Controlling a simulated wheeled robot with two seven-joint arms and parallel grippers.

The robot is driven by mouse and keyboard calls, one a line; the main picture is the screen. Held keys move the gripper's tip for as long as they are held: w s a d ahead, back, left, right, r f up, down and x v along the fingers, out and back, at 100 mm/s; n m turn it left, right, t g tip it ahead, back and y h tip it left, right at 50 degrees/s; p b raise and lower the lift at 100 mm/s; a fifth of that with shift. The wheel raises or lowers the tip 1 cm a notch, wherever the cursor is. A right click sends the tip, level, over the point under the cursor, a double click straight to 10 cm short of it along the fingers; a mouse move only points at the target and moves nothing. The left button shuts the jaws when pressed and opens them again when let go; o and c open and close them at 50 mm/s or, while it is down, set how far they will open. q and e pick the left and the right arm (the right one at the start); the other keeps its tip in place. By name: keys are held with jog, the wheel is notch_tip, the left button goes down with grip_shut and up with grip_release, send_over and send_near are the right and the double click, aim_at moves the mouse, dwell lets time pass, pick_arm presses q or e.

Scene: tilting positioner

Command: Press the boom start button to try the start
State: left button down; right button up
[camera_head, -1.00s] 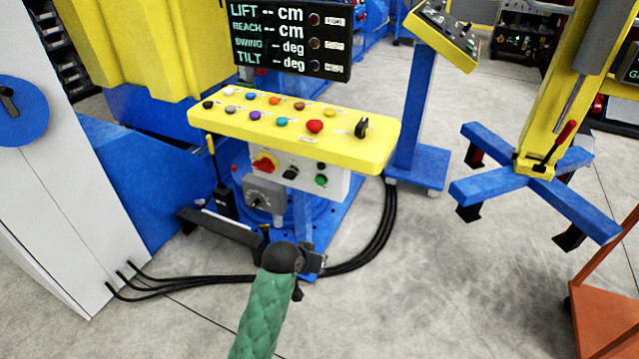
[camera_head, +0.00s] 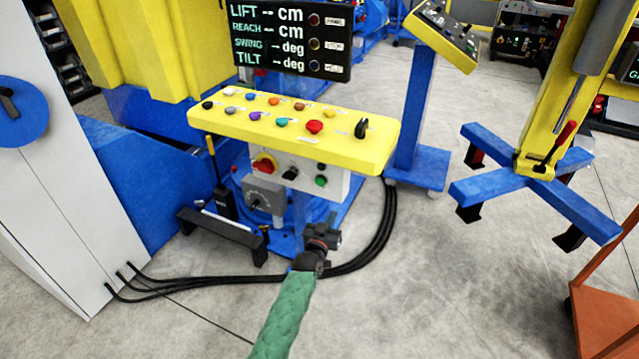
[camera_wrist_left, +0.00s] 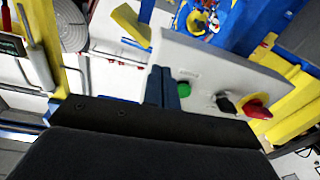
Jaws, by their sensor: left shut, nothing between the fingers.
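A green button (camera_head: 321,181) sits on the front of the white control box (camera_head: 335,188), under the yellow console. A black selector (camera_head: 291,174) and a red rotary knob on a yellow plate (camera_head: 264,163) are to its left. I cannot read the labels, so I cannot confirm which button is the boom start. My left gripper (camera_head: 324,236) is in front of and below the box, apart from it. In the left wrist view, its closed fingers (camera_wrist_left: 162,87) appear beside the green button (camera_wrist_left: 183,89), holding nothing. My right gripper is not in view.
The yellow console (camera_head: 380,150) above carries several coloured buttons and a black switch. A display (camera_head: 290,38) with dashes stands behind it. Black cables (camera_head: 383,235) run along the floor.

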aim_at(320, 182)
pick_arm(q)
jog(key=s+a+r+n+t+y, duration=0.3)
jog(key=a+t+y, duration=0.4)
jog(key=y, duration=0.3)
notch_tip(320, 182, up, 2)
jog(key=shift+a+r+n, duration=0.25)
jog(key=shift+a+n, duration=0.5)
jog(key=shift+n, duration=0.05)
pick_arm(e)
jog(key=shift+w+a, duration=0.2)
